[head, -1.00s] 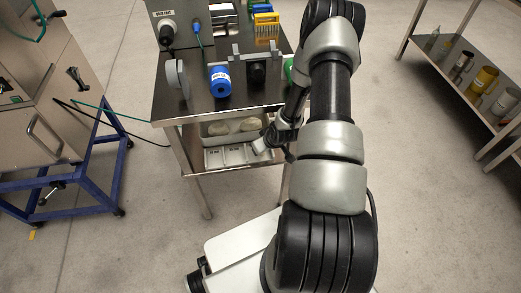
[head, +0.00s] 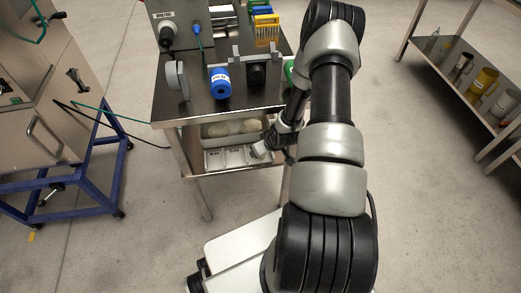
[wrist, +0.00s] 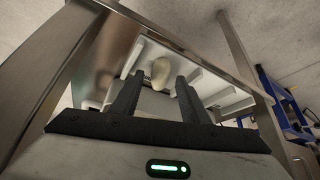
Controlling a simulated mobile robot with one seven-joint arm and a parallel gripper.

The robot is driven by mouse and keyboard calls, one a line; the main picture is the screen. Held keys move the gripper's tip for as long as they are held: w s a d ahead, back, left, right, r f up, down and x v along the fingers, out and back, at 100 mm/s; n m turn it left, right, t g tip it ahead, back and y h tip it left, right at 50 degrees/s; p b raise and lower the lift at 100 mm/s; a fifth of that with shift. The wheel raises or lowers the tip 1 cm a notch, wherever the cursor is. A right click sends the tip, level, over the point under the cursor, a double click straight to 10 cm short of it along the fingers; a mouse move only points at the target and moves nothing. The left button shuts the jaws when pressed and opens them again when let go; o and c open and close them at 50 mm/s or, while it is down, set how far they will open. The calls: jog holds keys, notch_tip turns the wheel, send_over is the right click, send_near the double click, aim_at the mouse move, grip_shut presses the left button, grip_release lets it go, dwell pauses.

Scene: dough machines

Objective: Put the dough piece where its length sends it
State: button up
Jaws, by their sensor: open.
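In the wrist view a pale, elongated dough piece (wrist: 161,72) lies in a white tray (wrist: 205,83) with raised dividers. My gripper (wrist: 159,80) is open, and its two dark fingers stand on either side of the dough piece's near end. I cannot tell whether they touch it. In the head view my gripper (head: 261,149) is at the right of the table's lower shelf, beside the white sectioned tray (head: 226,158). The tray's labels are too small to read. A white bin (head: 206,131) behind it holds pale dough lumps (head: 233,127).
The steel table top (head: 190,103) is above the shelf and carries a blue cylinder (head: 220,84), a grey machine (head: 175,22) and a yellow-toothed part (head: 266,25). Table legs (head: 196,185) frame the shelf. A machine on a blue frame (head: 75,185) is at left. A shelf rack with a yellow jug (head: 482,81) is at right.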

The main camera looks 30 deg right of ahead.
jog(key=p+v, duration=0.2)
jog(key=v, duration=0.9)
jog(key=shift+s+r+p, duration=0.15)
jog(key=shift+r+p, duration=0.05)
jog(key=shift+p, duration=0.1)
